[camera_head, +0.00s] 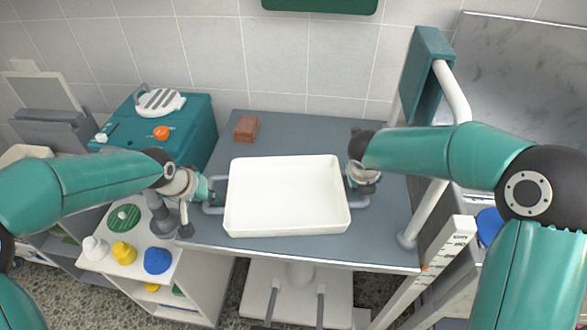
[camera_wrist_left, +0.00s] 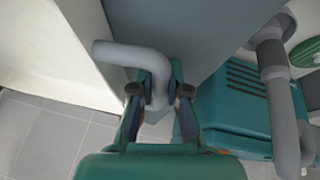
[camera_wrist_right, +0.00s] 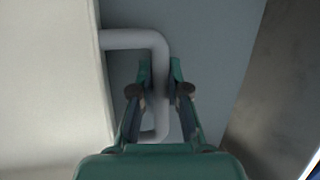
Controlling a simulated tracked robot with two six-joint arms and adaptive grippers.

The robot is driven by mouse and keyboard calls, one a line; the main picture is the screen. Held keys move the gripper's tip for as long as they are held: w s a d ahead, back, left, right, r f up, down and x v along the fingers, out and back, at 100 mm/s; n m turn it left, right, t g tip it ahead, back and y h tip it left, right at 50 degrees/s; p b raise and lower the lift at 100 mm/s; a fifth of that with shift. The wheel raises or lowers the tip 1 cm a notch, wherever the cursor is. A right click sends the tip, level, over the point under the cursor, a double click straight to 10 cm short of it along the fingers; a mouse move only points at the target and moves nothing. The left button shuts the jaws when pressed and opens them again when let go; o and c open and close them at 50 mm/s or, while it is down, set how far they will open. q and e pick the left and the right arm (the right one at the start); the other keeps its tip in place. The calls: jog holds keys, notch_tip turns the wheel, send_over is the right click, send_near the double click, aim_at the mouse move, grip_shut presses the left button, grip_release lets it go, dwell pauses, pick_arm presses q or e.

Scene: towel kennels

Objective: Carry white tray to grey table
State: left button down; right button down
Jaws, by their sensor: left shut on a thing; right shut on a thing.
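The white tray (camera_head: 288,193) is a shallow empty rectangular tray with a grey handle at each short side. In the head view it is over the grey table (camera_head: 310,130); whether it rests on the top or hangs just above it I cannot tell. My left gripper (camera_head: 207,194) is shut on the tray's left handle (camera_wrist_left: 140,55), which shows between its fingers in the left wrist view. My right gripper (camera_wrist_right: 161,85) is shut on the tray's right handle (camera_wrist_right: 130,40). In the head view the right fingers are partly hidden behind my arm.
A reddish-brown block (camera_head: 246,129) lies on the table behind the tray. A teal box (camera_head: 170,125) stands at the left. A white shelf unit (camera_head: 170,280) holds coloured pieces, including a blue one (camera_head: 158,260). A white rail (camera_head: 425,205) with a teal panel (camera_head: 421,75) rises at the right.

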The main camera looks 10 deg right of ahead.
pick_arm(q)
jog(key=c, duration=1.2)
grip_release()
pick_arm(e)
jog(key=c, duration=1.2)
grip_release()
pick_arm(q)
jog(key=shift+o, duration=0.2)
pick_arm(e)
jog(key=shift+o, duration=0.2)
pick_arm(q)
jog(key=shift+s+a+r, duration=0.1)
jog(key=shift+s+r, duration=0.05)
jog(key=shift+r, duration=0.4)
pick_arm(e)
jog(key=shift+s, duration=0.1)
jog(key=shift+r, duration=0.25)
pick_arm(q)
jog(key=v, duration=1)
jog(key=shift+s+r, duration=0.2)
jog(key=shift+r, duration=0.1)
pick_arm(e)
jog(key=v, duration=1.1)
jog(key=shift+s, duration=0.15)
jog(key=shift+a+r, duration=0.1)
jog(key=shift+a, duration=0.05)
